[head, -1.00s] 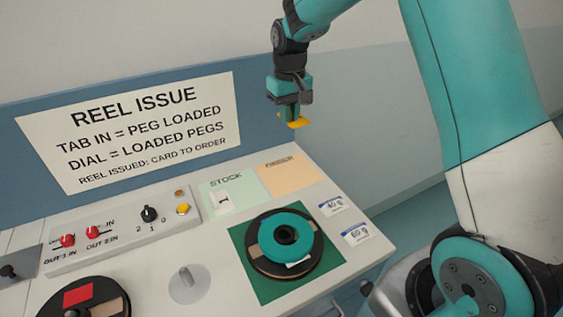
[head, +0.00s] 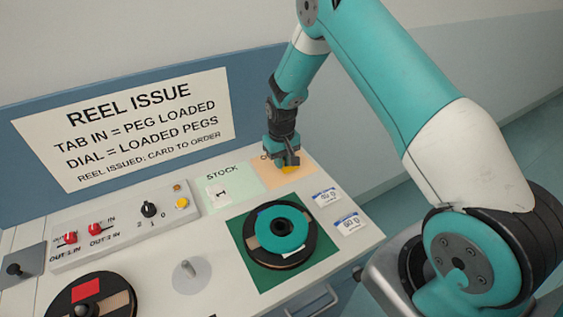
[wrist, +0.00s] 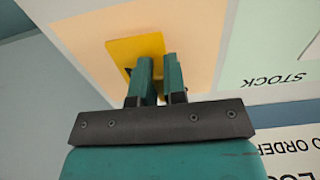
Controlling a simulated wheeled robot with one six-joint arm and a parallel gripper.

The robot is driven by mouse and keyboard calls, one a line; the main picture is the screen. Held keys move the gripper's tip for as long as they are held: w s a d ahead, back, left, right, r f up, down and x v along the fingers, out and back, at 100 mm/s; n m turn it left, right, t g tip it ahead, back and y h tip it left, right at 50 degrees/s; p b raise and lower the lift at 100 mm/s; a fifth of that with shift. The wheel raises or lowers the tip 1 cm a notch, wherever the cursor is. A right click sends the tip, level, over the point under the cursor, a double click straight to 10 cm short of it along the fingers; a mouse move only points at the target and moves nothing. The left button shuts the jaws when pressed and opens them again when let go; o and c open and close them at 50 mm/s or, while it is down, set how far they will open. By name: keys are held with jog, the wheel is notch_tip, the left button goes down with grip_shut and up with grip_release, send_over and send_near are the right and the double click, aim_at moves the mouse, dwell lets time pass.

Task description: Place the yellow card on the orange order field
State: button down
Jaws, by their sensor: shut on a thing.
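The yellow card (head: 290,169) is at the tips of my gripper (head: 287,160), over the orange order field (head: 299,180) at the back right of the bench. In the wrist view the card (wrist: 135,50) shows beyond the fingers (wrist: 160,75), with the orange field (wrist: 80,35) around it. The fingers are shut on the card. The card lies within the field's outline in the wrist view, but whether it touches the surface I cannot tell. My gripper hides part of the card and of the field's label.
The green stock field (head: 231,195) with a white tag is left of the orange field. A teal reel (head: 299,234) on a green mat (head: 257,275) stands in front. A switch box (head: 125,228), a bare peg (head: 188,277) and a sign (head: 130,130) are to the left.

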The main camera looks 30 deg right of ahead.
jog(key=shift+f, duration=0.85)
jog(key=shift+f, duration=0.2)
jog(key=c, duration=1.2)
grip_release()
jog(key=shift+r, duration=0.1)
